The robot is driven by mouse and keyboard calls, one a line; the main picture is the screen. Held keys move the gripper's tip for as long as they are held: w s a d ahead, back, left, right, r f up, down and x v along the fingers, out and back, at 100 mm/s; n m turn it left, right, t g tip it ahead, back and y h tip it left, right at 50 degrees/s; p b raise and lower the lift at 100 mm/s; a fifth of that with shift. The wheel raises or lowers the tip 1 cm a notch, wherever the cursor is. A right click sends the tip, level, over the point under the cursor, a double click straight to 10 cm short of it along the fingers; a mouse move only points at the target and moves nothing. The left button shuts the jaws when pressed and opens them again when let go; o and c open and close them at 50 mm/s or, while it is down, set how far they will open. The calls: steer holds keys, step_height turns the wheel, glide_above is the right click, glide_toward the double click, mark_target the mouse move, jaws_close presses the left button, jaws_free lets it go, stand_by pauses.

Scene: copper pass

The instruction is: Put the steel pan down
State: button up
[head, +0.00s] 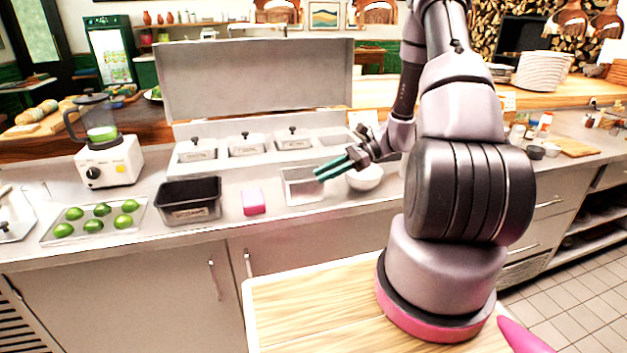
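The steel pan (301,190) is a small, shallow rectangular pan near the middle of the head view. It looks level, at the front part of the steel counter, between a pink block and a white bowl. I cannot tell whether its base touches the counter. My gripper (319,173) reaches in from the right, with its teal fingers pointing left. The fingertips overlap the pan's right side in the picture. The fingers look close together, but I cannot tell whether they grip the rim or are apart from it.
The pink block (253,201) and a black tub (189,202) stand to the left, and the white bowl (365,178) to the right. Lidded wells (247,146) lie behind, under a raised steel lid (252,80). A tray of limes (81,238) and a blender (108,165) stand farther left.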

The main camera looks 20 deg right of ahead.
steer(key=v, duration=0.7)
steer(key=s+a+r+n+t+h, duration=0.2)
steer(key=s+r+n+h, duration=0.2)
steer(key=r, duration=0.6)
steer(key=s+a+r+n+t+h, duration=0.2)
steer(key=s+r+n, duration=0.3)
steer(key=s+r, duration=0.3)
steer(key=s+a+r+n+t+h, duration=0.3)
steer(key=s+r+n+h, duration=0.1)
steer(key=r, duration=0.8)
steer(key=shift+s+r+h, duration=0.25)
steer(key=shift+s+h, duration=0.55)
steer(key=shift+s, duration=0.3)
steer(key=shift+a, duration=0.1)
